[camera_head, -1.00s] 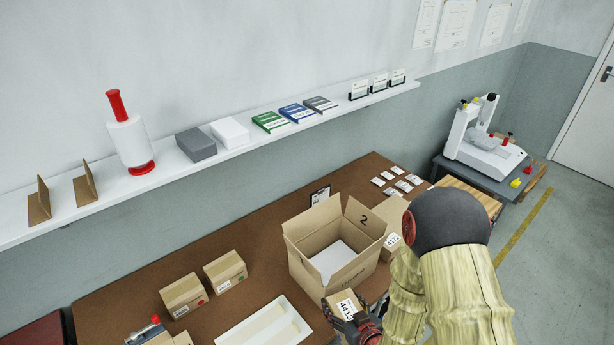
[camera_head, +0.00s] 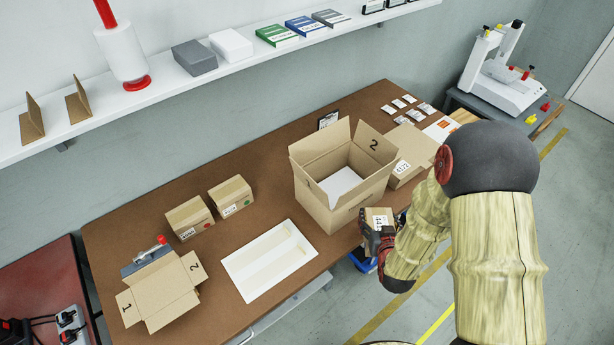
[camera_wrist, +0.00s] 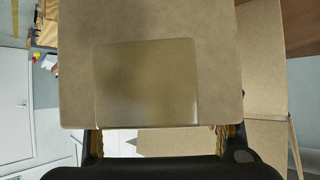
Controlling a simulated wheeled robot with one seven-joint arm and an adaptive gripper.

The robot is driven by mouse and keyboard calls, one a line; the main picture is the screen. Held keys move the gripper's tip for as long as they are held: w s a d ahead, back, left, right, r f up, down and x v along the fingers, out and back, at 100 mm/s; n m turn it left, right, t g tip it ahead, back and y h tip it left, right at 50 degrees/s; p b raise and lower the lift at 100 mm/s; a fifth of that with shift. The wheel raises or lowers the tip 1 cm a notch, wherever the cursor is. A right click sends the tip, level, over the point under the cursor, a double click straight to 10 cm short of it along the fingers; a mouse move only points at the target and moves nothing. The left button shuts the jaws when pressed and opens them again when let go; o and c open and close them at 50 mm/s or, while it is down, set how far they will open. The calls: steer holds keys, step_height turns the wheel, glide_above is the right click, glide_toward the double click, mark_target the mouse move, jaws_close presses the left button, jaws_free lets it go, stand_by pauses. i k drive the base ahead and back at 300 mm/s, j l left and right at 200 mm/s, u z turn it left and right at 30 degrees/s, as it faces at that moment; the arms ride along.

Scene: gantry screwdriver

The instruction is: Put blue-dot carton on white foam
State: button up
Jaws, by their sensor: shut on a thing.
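My gripper (camera_head: 381,228) is shut on a small brown carton (camera_head: 379,213) with a white number label, at the table's front edge, in front of the open box. No blue dot shows on its visible faces. In the wrist view, cardboard (camera_wrist: 150,85) fills the middle above the fingers. Two similar cartons stand at the back left of the table: one with a red dot (camera_head: 189,217) and one with a green dot (camera_head: 231,195). A white block (camera_head: 231,45) on the shelf may be foam, as may the white sheet (camera_head: 341,180) inside the open box; I cannot tell which.
The open box (camera_head: 324,203) marked 2 has raised flaps beside my gripper. A flat white panel (camera_head: 252,281) lies front centre, with an open cardboard piece (camera_head: 160,290) left of it. A grey block (camera_head: 194,57) and booklets share the shelf.

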mark_target(347, 189)
steer(key=k+j+z, duration=0.15)
steer(key=j, duration=0.25)
steer(key=k+j+z, duration=0.1)
steer(key=j, duration=0.35)
steer(key=k+j+z, duration=0.15)
steer(key=j, duration=0.2)
steer(key=k+j+z, duration=0.15)
steer(key=j, duration=0.25)
steer(key=i+j, duration=0.1)
steer(key=i, duration=0.25)
